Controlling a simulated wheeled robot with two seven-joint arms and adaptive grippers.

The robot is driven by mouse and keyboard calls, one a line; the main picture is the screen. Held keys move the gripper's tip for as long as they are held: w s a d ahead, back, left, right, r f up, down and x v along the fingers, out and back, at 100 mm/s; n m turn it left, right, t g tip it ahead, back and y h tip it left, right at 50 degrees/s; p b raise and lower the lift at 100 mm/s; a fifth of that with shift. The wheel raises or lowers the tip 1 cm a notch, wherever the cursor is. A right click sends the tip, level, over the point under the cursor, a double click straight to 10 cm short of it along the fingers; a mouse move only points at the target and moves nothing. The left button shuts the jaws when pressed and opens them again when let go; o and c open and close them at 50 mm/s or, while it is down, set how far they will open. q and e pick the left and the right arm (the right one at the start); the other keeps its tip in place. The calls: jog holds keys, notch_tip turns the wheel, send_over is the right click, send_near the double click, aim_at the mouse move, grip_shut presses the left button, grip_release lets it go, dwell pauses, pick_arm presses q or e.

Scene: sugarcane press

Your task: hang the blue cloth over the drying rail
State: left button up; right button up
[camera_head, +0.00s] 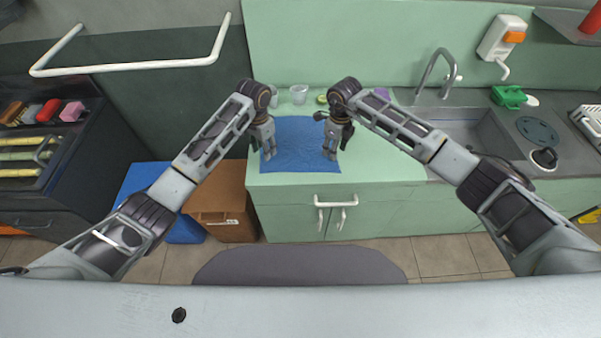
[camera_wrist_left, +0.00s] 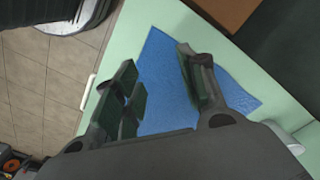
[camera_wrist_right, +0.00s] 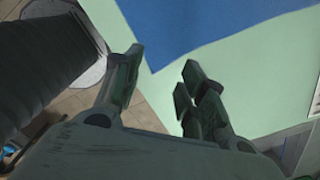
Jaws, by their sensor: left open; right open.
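The blue cloth (camera_head: 296,150) lies spread flat on the green counter (camera_head: 382,168), its near edge close to the counter's front edge. My left gripper (camera_head: 269,154) is open over the cloth's left side; in the left wrist view its fingers (camera_wrist_left: 160,90) stand apart above the cloth (camera_wrist_left: 165,65). My right gripper (camera_head: 332,152) is open at the cloth's right side; in the right wrist view its fingers (camera_wrist_right: 160,85) point at the cloth's corner (camera_wrist_right: 155,65). Neither holds anything. The white drying rail (camera_head: 140,66) is empty on the wall at upper left.
Cups (camera_head: 298,94) stand behind the cloth. A sink (camera_head: 462,128) with a tap (camera_head: 436,72) is to the right. A dark shelf unit (camera_head: 75,150) with coloured items stands below the rail. A brown box (camera_head: 225,205) and a blue bin (camera_head: 146,177) stand left of the counter.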

aim_at(267, 167)
pick_arm(q)
jog(key=shift+f, duration=4)
pick_arm(e)
jog(key=shift+f, duration=4)
pick_arm(q)
jog(key=shift+f, duration=0.2)
pick_arm(e)
jog(key=shift+f, duration=0.2)
pick_arm(q)
jog(key=shift+c, duration=0.3)
pick_arm(e)
jog(key=shift+c, duration=0.3)
pick_arm(q)
jog(key=c, duration=0.6)
pick_arm(e)
jog(key=c, duration=0.6)
pick_arm(q)
jog(key=shift+c, duration=1.2)
pick_arm(e)
jog(key=shift+c, duration=1.2)
pick_arm(q)
jog(key=shift+f, duration=0.1)
grip_shut()
pick_arm(e)
jog(key=shift+f, duration=0.1)
grip_shut()
pick_arm(q)
jog(key=shift+s, duration=0.1)
pick_arm(e)
jog(key=shift+s+d, duration=0.1)
